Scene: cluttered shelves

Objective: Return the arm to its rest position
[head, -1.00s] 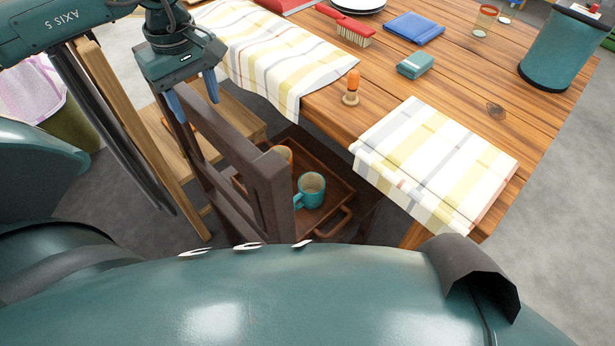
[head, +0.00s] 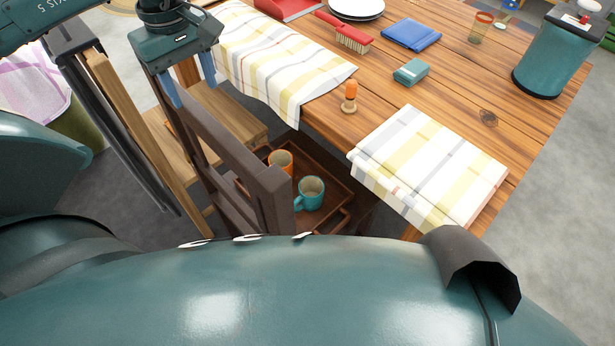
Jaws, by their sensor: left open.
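My left gripper (head: 191,88) comes in from the upper left of the head view. Its two blue fingertips point down, are spread apart and hold nothing. It hangs in front of the dark wooden chair back (head: 232,160), left of the table. I cannot tell whether a finger touches the chair. My right gripper does not show. A brown tray (head: 336,188) is partly hidden behind the chair back, with a teal mug (head: 311,192) and an orange mug (head: 281,161) in it.
A wooden table (head: 447,80) fills the upper right. It bears striped cloths (head: 430,165), an orange-topped wooden piece (head: 349,97), a teal box (head: 411,71), a red brush (head: 345,34), a blue book (head: 411,33) and a teal canister (head: 551,55). Bare floor (head: 570,200) lies at right.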

